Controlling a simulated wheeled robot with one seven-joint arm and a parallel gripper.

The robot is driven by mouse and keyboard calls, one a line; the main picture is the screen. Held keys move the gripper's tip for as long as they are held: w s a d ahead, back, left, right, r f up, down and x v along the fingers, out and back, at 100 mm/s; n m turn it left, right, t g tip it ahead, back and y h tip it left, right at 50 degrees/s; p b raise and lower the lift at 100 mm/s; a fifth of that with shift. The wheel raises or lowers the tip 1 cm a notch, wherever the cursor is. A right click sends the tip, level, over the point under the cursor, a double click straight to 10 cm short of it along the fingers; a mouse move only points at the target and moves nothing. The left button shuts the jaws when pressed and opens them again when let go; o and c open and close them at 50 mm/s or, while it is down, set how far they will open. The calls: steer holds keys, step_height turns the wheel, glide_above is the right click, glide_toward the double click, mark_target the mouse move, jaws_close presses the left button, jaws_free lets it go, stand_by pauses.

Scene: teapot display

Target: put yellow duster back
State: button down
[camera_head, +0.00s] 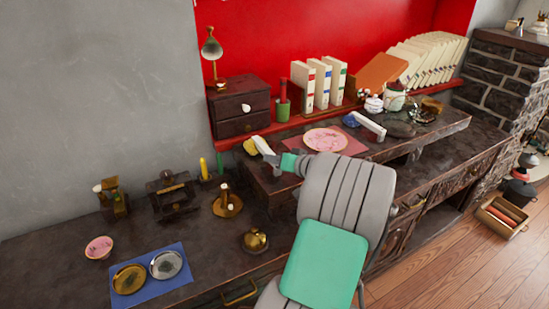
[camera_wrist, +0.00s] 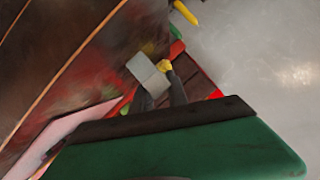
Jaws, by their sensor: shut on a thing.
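The yellow duster (camera_head: 250,146) shows as a small yellow patch at the tip of my gripper (camera_head: 263,147), at the left end of the raised shelf below the dark drawer box. My gripper is shut on it. In the wrist view, a bit of yellow duster (camera_wrist: 165,66) shows by the fingers of my gripper (camera_wrist: 160,78), partly covered by a pale grey block-like part. Most of the duster is hidden. I cannot tell whether it touches the surface below.
A dark drawer box (camera_head: 240,108) with a lamp stands behind my gripper. A yellow upright object (camera_head: 204,168) stands to the left. A pink plate (camera_head: 325,140) lies to the right on the shelf. A brass pot (camera_head: 254,241) and a blue mat (camera_head: 178,292) are nearer.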

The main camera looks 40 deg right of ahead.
steer(key=shift+f+b, duration=0.4)
steer(key=shift+f, duration=0.05)
stand_by(0.3)
steer(key=c, duration=1.2)
jaws_free()
steer(key=v, duration=0.7)
steer(key=shift+s+r, duration=0.15)
steer(key=shift+s, duration=0.25)
